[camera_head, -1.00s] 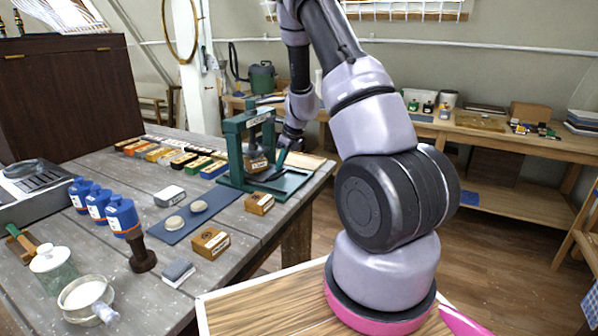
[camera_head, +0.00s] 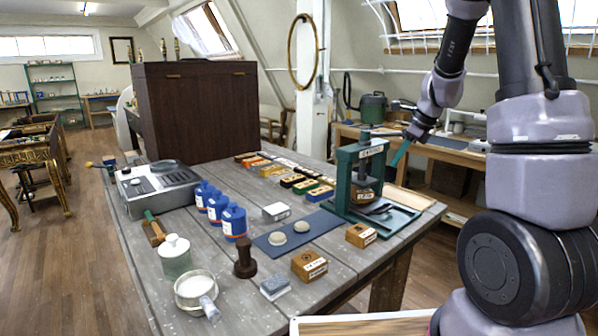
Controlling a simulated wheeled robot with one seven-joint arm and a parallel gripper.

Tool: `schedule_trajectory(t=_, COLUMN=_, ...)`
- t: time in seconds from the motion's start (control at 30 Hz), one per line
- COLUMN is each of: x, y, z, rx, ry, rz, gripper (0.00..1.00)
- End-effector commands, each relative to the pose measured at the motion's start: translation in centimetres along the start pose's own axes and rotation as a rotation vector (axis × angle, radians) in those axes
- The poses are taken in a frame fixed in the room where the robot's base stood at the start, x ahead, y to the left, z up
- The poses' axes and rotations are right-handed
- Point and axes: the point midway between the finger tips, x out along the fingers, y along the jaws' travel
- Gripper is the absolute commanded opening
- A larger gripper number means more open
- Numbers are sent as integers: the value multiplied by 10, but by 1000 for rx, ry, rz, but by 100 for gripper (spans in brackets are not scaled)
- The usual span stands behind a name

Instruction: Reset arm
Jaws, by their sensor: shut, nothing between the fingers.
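My arm rises along the right side, and its forearm comes down from the top towards the workbench. My gripper (camera_head: 412,133) is small and dark at its end, just right of the green press (camera_head: 343,180). It is shut, with nothing seen in it. A teal bar (camera_head: 400,154) shows just below the gripper, beside the press; I cannot tell whether the gripper touches it. The fingertips are hard to make out at this size.
The workbench (camera_head: 330,262) holds blue bottles (camera_head: 235,222), a blue mat (camera_head: 318,224), wooden blocks (camera_head: 309,265), a glass jar (camera_head: 175,256) and a grey machine (camera_head: 160,187). A dark cabinet (camera_head: 200,112) stands behind. Open floor (camera_head: 75,260) lies left.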

Motion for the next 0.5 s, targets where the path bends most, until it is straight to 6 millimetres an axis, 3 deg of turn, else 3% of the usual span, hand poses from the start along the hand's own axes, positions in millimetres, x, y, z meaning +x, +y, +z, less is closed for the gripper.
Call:
schedule_trajectory(t=0.03, x=-25, y=12, z=12, rx=-103, ry=-27, rz=-11, gripper=0)
schedule_trajectory(t=0.2, x=-90, y=61, z=34, rx=-492, ry=-67, rz=-46, gripper=0)
schedule_trajectory(t=0.5, x=-181, y=155, z=38, rx=-1192, ry=-16, rz=-160, gripper=0)
